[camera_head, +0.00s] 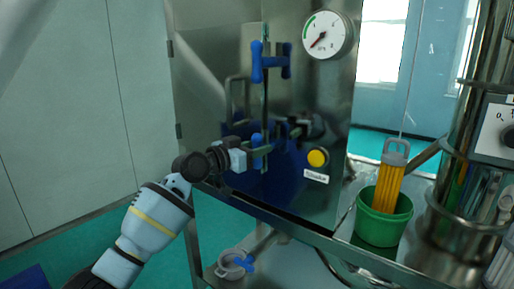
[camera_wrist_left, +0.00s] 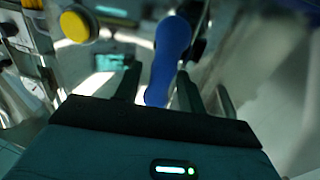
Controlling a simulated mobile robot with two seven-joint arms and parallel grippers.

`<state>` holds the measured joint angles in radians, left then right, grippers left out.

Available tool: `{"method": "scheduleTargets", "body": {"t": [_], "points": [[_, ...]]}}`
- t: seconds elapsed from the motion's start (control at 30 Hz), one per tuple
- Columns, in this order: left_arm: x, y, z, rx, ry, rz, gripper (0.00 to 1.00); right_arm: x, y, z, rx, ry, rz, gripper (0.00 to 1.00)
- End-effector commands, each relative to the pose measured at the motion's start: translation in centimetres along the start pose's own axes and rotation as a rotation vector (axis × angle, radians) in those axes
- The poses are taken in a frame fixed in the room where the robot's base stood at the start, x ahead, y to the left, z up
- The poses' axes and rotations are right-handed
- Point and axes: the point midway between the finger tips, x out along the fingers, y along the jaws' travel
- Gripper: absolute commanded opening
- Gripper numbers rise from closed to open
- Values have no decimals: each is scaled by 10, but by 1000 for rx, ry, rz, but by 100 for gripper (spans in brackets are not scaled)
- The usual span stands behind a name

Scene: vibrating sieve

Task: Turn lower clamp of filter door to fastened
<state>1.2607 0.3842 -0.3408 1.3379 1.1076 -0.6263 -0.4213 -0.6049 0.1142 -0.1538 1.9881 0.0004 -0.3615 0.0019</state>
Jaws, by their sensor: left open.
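The filter door (camera_head: 212,95) is a shiny metal panel with two blue-handled clamps. The lower clamp (camera_head: 257,152) shows a blue handle low on the door, partly hidden by my gripper. My left gripper (camera_head: 262,151) is at this lower clamp. In the left wrist view, the blue handle (camera_wrist_left: 171,55) stands between the open fingers (camera_wrist_left: 158,88). I cannot tell whether a finger touches it. My right gripper is not in view.
A round gauge (camera_head: 327,34) is at the upper right of the cabinet. A yellow button (camera_head: 317,157) is right of the lower clamp and shows in the wrist view (camera_wrist_left: 77,25). A green bucket (camera_head: 384,219) with a yellow filter (camera_head: 389,180) stands at the right.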

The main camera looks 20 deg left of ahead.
Motion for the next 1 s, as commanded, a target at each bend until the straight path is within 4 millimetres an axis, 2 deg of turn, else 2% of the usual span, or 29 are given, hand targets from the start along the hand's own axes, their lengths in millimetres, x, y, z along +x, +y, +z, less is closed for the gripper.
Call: {"method": "scheduleTargets", "body": {"t": [0.37, 0.67, 1.0], "points": [[4, 0, 0, 0, 1, 0, 40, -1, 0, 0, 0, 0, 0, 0], [4, 0, 0, 0, 0, 0, 1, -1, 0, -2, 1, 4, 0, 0], [4, 0, 0, -43, 9, 1, 0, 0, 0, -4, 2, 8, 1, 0]]}}
